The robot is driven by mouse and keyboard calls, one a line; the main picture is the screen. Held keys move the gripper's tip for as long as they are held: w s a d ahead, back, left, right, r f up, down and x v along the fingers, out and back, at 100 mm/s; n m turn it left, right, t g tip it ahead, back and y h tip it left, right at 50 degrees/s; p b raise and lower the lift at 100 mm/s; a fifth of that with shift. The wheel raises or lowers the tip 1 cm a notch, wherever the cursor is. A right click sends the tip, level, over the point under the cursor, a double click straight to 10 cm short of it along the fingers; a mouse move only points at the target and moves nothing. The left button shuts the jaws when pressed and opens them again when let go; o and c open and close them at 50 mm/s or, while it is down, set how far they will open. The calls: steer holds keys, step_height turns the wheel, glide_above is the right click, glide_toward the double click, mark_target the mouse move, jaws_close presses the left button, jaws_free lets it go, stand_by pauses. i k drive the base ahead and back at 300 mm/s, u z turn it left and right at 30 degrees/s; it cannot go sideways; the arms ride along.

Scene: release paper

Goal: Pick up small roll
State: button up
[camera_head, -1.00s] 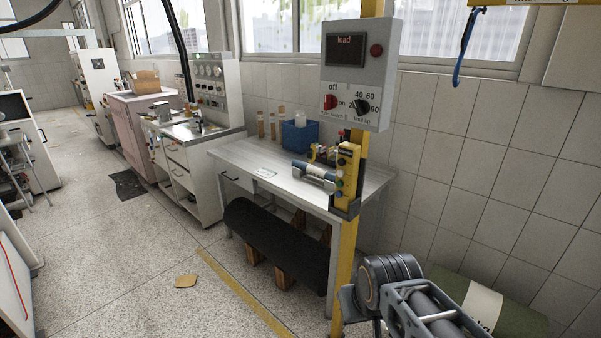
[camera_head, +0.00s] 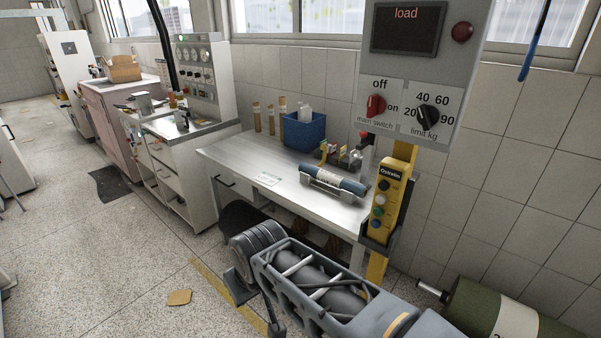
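A small blue roll (camera_head: 330,181) with a pale band around it lies lengthwise in a low metal cradle on the white table (camera_head: 232,155), near the table's right side. My arm reaches in from the bottom right, with its dark ribbed end low in front of the table. Grey prongs that look like my gripper (camera_head: 256,301) show below that end, over the floor. They are well apart from the blue roll, and nothing is seen held. Whether they are open or shut is unclear.
A yellow post with a button box (camera_head: 387,200) and a load display panel (camera_head: 412,70) stands at the table's right front. A blue bin (camera_head: 304,131) and upright tan tubes (camera_head: 270,118) stand at the back. A large green roll (camera_head: 480,308) lies lower right. Floor at left is mostly clear.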

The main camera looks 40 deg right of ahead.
mark_target(359, 190)
steer(key=z, duration=0.45)
steer(key=i, duration=1.35)
steer(key=z, duration=0.7)
